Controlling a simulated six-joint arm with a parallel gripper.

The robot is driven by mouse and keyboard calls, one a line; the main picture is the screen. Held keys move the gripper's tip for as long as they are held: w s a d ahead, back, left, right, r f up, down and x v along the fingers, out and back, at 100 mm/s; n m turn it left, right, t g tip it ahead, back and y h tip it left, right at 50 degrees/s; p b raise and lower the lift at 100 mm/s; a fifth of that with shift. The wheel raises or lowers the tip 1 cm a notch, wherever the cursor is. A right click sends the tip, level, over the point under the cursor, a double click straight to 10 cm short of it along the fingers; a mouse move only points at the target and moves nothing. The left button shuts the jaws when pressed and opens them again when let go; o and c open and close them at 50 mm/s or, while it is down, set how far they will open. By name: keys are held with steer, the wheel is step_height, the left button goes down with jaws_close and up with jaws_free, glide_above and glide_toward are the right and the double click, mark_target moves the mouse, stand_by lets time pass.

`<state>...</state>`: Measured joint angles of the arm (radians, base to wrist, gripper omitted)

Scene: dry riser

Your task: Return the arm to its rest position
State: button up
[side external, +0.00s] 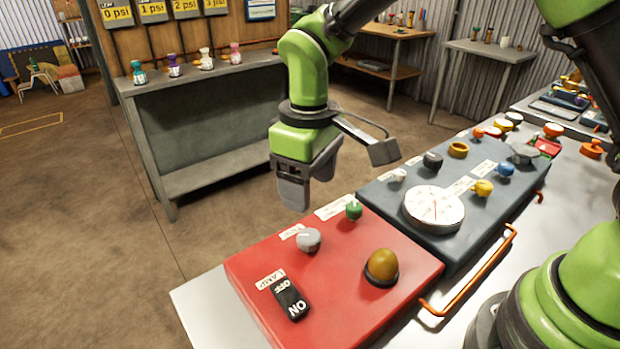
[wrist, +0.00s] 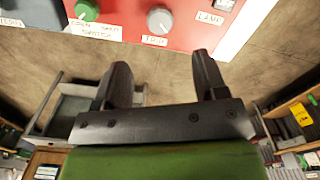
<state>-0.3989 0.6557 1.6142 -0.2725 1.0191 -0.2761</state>
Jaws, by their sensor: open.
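My green arm reaches in from the upper right in the side external view. My gripper (side external: 307,185) hangs in the air beyond the far edge of the red panel (side external: 345,250), pointing down. In the wrist view my gripper (wrist: 160,85) shows two dark fingers spread apart with nothing between them. The grey knob (wrist: 160,20) and the green knob (wrist: 87,10) lie ahead of the fingers, not touched. The red panel also carries a black lamp rocker switch (side external: 290,299) and an amber dome lamp (side external: 382,267).
A dark blue-grey panel (side external: 400,225) with a white dial (side external: 434,209) and several knobs adjoins the red one. An orange handle (side external: 470,275) runs along its near side. A grey shelf bench (side external: 210,130) with small valves stands behind my gripper. Open floor (side external: 90,240) lies to the left.

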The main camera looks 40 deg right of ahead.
steer(key=s+d+r+m+t+y, duration=0.1)
steer(key=s+d+r+m+t, duration=0.15)
steer(key=s+d+r, duration=0.35)
steer(key=s+d+r+m+t+y, duration=0.1)
steer(key=s+d+r+m+t, duration=0.15)
steer(key=s+r, duration=0.45)
steer(key=s+m, duration=0.1)
steer(key=s+d+r+m+t, duration=0.1)
steer(key=s, duration=0.1)
steer(key=s+d+r+m+t, duration=0.1)
steer(key=shift+s+d+m, duration=0.15)
steer(key=shift+s+m, duration=0.15)
steer(key=shift+s, duration=0.05)
